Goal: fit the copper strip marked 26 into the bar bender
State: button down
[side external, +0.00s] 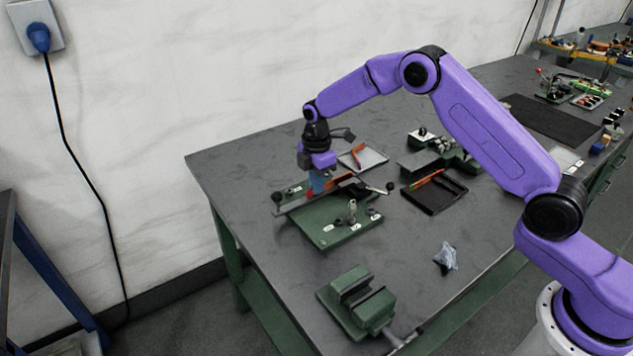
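The bar bender is probably the green base plate (322,238) with upright pins and a long metal lever with black knobs, near the table's far left corner. My gripper (317,190) points down over the back of this plate, its blue fingers close to the lever. A small red-orange patch shows at the fingertips; I cannot tell whether it is a held strip or part of the tool. An orange strip (357,155) lies on a light tray behind. Another orange-red strip (427,179) lies in a dark tray. No marking 26 is readable.
A green vise (352,302) stands at the front edge. The dark tray (436,205) and a green machine (425,160) stand to the right of the bender. The table's left corner is clear.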

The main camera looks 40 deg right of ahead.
jog(key=shift+f, duration=0.2)
dwell(0.6)
jog(key=c, duration=1.7)
grip_release()
jog(key=shift+r, duration=0.25)
jog(key=shift+r, duration=1.3)
jog(key=o, duration=0.6)
jog(key=shift+r, duration=0.1)
